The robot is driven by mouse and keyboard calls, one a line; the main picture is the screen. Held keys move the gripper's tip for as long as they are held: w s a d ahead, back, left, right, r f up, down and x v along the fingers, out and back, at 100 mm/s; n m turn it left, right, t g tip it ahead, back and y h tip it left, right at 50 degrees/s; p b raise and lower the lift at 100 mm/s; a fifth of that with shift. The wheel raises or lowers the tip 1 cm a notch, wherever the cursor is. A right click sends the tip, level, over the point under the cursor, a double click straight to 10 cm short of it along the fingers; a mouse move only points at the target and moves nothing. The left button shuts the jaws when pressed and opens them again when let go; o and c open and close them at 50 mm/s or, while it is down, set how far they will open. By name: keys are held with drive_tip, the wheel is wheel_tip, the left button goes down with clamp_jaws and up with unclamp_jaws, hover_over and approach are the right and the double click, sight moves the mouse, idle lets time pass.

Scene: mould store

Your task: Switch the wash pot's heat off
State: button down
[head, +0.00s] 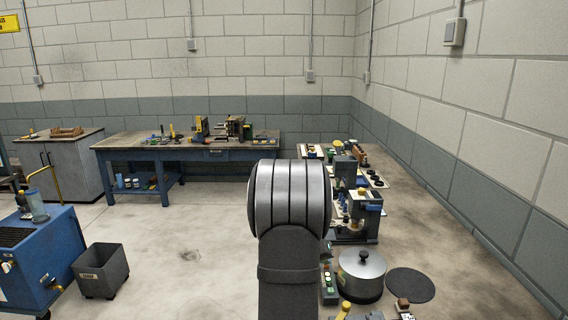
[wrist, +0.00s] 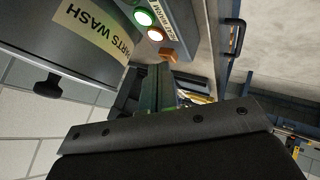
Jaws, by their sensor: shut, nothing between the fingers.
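The wash pot (head: 362,276) is a steel pot with a lid and dark knob, low on the right in the head view. In the wrist view the pot (wrist: 90,38) fills the upper left, with a "PARTS WASH" label. Beside it is a grey control box (wrist: 168,22) with a green-lit button (wrist: 144,17), a red-orange-lit button (wrist: 156,34) and an orange piece (wrist: 168,56) at its end. The box also shows partly in the head view (head: 328,286). My gripper (wrist: 158,90) is shut and empty near the box; contact cannot be told. My arm hides it in the head view.
A dark round mat (head: 410,285) lies right of the pot. A small machine (head: 357,215) and parts stand behind it. A blue workbench (head: 190,150) is at the back wall. A blue cart (head: 40,255) and grey bin (head: 100,270) stand left; the floor between is clear.

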idle(0.3)
drive_tip(key=shift+r, duration=0.7)
drive_tip(key=shift+r, duration=3)
